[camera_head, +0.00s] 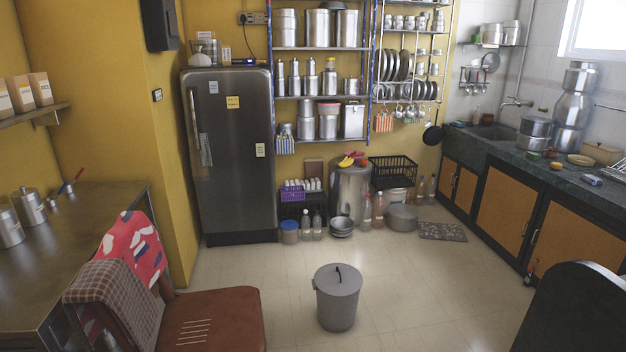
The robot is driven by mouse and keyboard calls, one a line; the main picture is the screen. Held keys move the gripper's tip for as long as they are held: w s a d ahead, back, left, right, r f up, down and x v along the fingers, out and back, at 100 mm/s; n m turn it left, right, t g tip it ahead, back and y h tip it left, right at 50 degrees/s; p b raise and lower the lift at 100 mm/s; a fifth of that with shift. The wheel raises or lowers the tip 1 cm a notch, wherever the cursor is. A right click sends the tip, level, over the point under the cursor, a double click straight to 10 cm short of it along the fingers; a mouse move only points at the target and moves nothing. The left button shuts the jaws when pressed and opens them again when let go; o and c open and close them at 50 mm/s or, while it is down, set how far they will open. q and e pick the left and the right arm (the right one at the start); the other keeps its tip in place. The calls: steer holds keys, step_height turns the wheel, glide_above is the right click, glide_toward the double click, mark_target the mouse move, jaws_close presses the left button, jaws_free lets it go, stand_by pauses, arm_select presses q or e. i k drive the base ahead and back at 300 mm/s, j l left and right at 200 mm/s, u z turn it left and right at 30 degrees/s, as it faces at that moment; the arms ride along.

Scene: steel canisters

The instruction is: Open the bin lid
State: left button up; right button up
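A grey bin (338,308) stands upright on the tiled floor at the lower middle of the head view. Its round grey lid (338,280) lies on top, closed, with a small dark handle (337,273) at the lid's middle. A small tab shows at the left of the rim. Neither of my grippers shows in this view, so I cannot see whether they are open or shut. A dark rounded shape at the lower right edge is cut off.
A brown chair (208,318) stands left of the bin, beside a steel-topped table (95,215). A fridge (232,150), loaded shelves, steel drum (347,190) and bottles line the back wall. Counter cabinets (505,215) run along the right. Floor around the bin is clear.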

mark_target(338, 280)
steer(key=i+l+z, duration=0.15)
steer(key=i+z, duration=0.25)
steer(key=i, duration=0.6)
steer(key=i+j+z, duration=0.15)
steer(key=i+z, duration=0.25)
steer(key=i, duration=0.6)
